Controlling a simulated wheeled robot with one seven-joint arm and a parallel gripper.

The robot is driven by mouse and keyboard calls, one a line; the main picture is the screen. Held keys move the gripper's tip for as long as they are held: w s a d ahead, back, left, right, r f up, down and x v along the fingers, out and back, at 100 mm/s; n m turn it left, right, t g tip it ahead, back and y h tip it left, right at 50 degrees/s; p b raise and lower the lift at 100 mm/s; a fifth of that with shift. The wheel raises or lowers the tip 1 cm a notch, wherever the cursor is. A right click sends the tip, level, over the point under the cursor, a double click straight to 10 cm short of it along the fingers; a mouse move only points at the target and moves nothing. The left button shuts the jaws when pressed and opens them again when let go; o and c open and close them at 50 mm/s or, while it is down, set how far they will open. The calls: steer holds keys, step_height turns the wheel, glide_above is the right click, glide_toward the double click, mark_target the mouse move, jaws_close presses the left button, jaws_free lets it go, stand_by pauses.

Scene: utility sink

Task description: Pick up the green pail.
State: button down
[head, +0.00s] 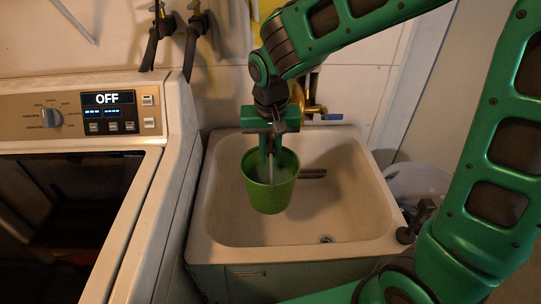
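The green pail (283,200) is upright within the outline of the utility sink (232,253), in its left half. I cannot tell whether its base rests on the basin floor or hangs above it. My gripper (271,178) points straight down at the pail's mouth. A thin grey finger overlaps the pail's opening and the upper part of its near side. The other finger is hard to make out, so I cannot tell whether the fingers are closed on the pail's wall.
A washing machine (180,130) with a display reading OFF stands left of the sink. A brass faucet (312,107) is behind my gripper at the back wall. A whitish translucent container (418,182) is right of the sink. The basin's right half is mostly clear.

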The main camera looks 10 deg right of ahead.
mark_target(270, 139)
steer(key=shift+r, duration=0.1)
steer(key=shift+r, duration=2.05)
steer(key=shift+r, duration=2)
steer(key=shift+r, duration=0.55)
